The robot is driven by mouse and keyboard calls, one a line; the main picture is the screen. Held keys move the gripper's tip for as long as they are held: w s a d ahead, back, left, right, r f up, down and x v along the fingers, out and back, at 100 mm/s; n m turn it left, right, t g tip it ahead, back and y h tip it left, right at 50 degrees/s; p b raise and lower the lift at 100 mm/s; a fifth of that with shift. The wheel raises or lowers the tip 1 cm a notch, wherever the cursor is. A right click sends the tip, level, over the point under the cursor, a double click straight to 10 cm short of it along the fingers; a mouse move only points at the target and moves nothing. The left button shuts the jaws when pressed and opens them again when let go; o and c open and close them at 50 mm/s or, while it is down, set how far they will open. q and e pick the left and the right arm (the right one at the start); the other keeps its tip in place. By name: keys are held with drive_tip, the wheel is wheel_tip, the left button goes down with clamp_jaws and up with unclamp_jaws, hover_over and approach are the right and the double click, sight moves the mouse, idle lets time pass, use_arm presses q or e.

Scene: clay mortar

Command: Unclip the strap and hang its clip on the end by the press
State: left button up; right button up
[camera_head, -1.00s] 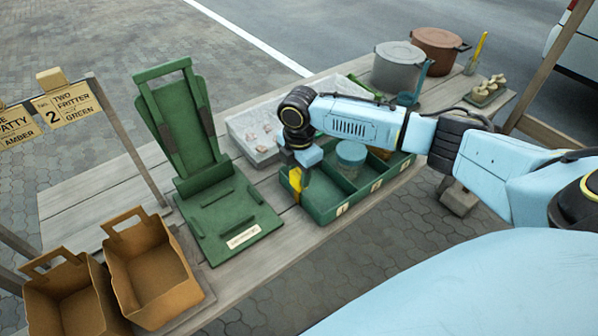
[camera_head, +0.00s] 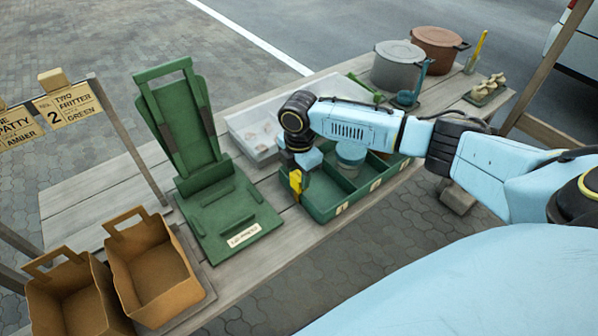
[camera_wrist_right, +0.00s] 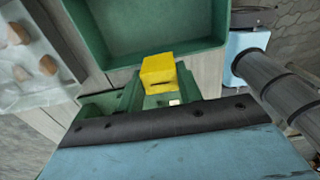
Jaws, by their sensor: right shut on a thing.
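My right gripper (camera_wrist_right: 156,88) is shut on a small yellow clip (camera_wrist_right: 158,70), which sits between its fingers in the right wrist view. The clip also shows in the head view (camera_head: 295,181), at the end of the green divided tray (camera_head: 325,209) nearest the press. In the wrist view the clip lies close against the tray's end wall; I cannot tell whether it is hooked over the rim. No strap can be made out. The green press (camera_head: 237,200) stands left of the tray with its tall frame raised. My left gripper is not in view.
A pale sheet with small lumps (camera_head: 250,128) lies behind the tray. A jar (camera_head: 351,153) stands in the tray. Grey (camera_head: 397,68) and brown (camera_head: 437,42) pots stand at the back right. Two paper bags (camera_head: 152,270) are at front left. Bare planks separate press and tray.

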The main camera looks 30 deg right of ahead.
drive_tip(key=shift+f, duration=0.45)
idle(0.5)
drive_tip(key=shift+f, duration=0.25)
drive_tip(key=shift+f, duration=0.1)
idle(0.4)
drive_tip(key=shift+f, duration=0.5)
drive_tip(key=o, duration=1)
drive_tip(key=shift+c, duration=0.2)
drive_tip(key=shift+o, duration=0.2)
